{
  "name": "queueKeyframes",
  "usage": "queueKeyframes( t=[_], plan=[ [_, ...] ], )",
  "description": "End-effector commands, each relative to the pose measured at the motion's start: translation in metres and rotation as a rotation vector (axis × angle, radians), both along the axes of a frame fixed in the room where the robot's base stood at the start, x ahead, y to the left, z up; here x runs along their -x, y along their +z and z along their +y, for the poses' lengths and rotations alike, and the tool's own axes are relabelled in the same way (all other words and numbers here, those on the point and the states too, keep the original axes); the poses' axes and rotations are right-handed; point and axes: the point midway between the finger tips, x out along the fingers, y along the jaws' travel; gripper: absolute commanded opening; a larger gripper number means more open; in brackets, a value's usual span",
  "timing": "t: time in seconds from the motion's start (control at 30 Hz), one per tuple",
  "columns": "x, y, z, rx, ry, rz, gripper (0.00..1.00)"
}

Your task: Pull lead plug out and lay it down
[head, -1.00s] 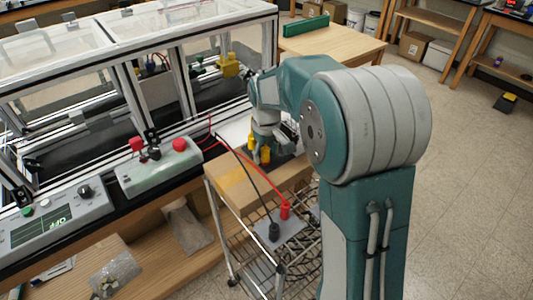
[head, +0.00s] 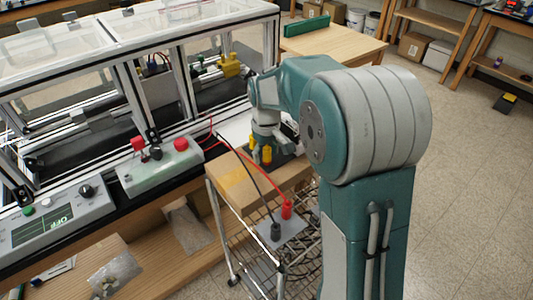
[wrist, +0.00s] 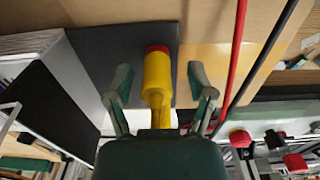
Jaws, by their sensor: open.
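In the head view, a red lead plug (head: 287,209) and a black lead plug (head: 275,231) stand upright on a grey plate (head: 295,240) at the cart's front. A red lead and a black lead run from them up towards the bench. My gripper (head: 260,150) is above the wooden board, behind and left of the plugs, apart from both. In the wrist view my gripper (wrist: 160,85) is open, its grey fingers spread. Between them shows a yellow piece with a red end (wrist: 158,72); I cannot tell whether it belongs to my gripper. No lead plug shows between the fingers.
The wooden board (head: 236,185) lies on a wire cart (head: 250,262). A dark mat (wrist: 100,50) lies under my gripper. A green-grey box with red knobs (head: 160,172) and a control panel (head: 45,222) stand on the bench left, before an extrusion frame (head: 175,85).

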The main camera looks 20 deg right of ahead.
Motion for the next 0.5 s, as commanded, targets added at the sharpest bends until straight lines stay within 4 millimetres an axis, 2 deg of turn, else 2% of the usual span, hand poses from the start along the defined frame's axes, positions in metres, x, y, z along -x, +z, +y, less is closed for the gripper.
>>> queueKeyframes(
  t=[0.07,0.23,0.5],
  plan=[
    [0.0,0.0,0.0,0.0,0.0,0.0,0.7],
    [0.0,0.0,0.0001,0.0,0.0,0.0,0.0],
    [-0.0001,-0.0002,0.0001,-0.001,0.0,0.001,0.0]
  ],
)
